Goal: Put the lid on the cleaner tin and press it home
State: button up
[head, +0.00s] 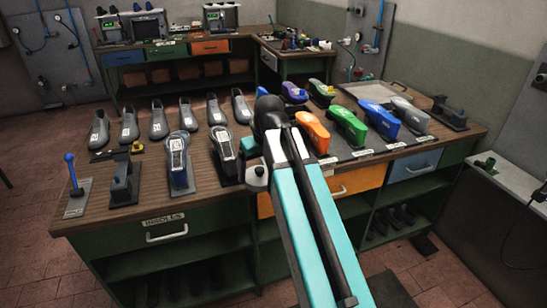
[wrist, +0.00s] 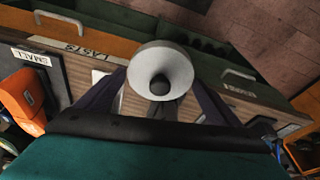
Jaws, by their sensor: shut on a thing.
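A round, pale lid-like piece (wrist: 162,58) with a dark knob in its middle is between the fingers of my gripper (wrist: 160,88) in the wrist view. My gripper is shut on it. In the head view the pale piece (head: 256,181) shows left of my teal arm, by the workbench's front edge. The fingers are largely hidden there by my arm. I cannot make out the cleaner tin for certain in either view.
The wooden workbench (head: 210,188) carries a row of grey shoes (head: 159,120), and coloured lasts (head: 313,132) at the right. Clamp-like stands (head: 124,181) and a blue-knobbed lever (head: 72,178) stand at the left. An orange drawer (head: 352,180) is below the front edge.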

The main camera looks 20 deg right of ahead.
aim_at(251, 189)
jog(key=shift+m, duration=0.6)
jog(key=s+a+f, duration=0.2)
jog(key=a+f, duration=0.1)
jog(key=shift+s+a+f, duration=0.2)
jog(key=shift+s+f, duration=0.1)
jog(key=shift+s+a+f+m+h, duration=0.2)
jog(key=shift+a+f+m+h, duration=0.1)
jog(key=shift+f+m, duration=0.15)
